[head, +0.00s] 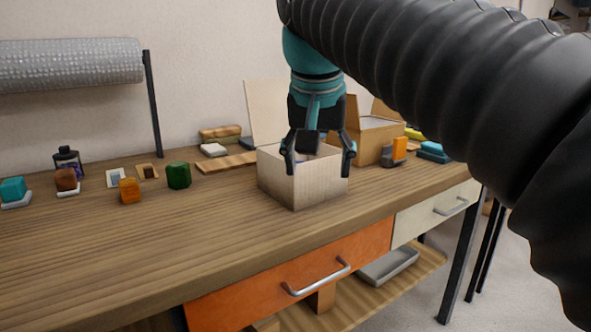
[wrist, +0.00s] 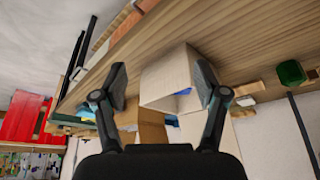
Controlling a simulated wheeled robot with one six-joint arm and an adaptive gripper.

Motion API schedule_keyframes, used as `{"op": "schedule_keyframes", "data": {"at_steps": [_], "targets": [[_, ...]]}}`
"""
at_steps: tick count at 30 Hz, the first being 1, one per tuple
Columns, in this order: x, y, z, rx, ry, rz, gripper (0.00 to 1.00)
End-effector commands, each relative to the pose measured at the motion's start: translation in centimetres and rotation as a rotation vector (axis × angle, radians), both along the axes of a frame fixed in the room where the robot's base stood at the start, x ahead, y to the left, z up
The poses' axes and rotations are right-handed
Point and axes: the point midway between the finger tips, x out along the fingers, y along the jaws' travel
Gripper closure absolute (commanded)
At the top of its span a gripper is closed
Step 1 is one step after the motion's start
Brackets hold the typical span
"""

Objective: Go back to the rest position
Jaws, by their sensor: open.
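My gripper (head: 318,160) is open, with its fingers spread above and around the upper part of an open box (head: 287,184) on the wooden table. In the wrist view my gripper (wrist: 161,88) also shows open. The pale box (wrist: 163,77) lies in view between its two fingers, and I cannot tell whether they touch it. Something blue (wrist: 183,92) shows inside the box. No object is held between the fingers.
The wooden table (head: 150,235) carries a green cylinder (head: 179,175), an orange block (head: 130,190), a brown block (head: 66,180) and a teal block (head: 12,189) on the left. A cardboard box (head: 371,141) stands right behind. The table's front left is clear.

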Motion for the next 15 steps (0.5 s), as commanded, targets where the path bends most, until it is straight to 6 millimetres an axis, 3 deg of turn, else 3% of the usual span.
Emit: {"op": "schedule_keyframes", "data": {"at_steps": [8,15], "targets": [[-2.5,-4.0,-4.7,0.0,-0.009,0.043,0.28],[-6.9,-8.3,-12.6,0.005,-0.034,0.094,0.28]]}}
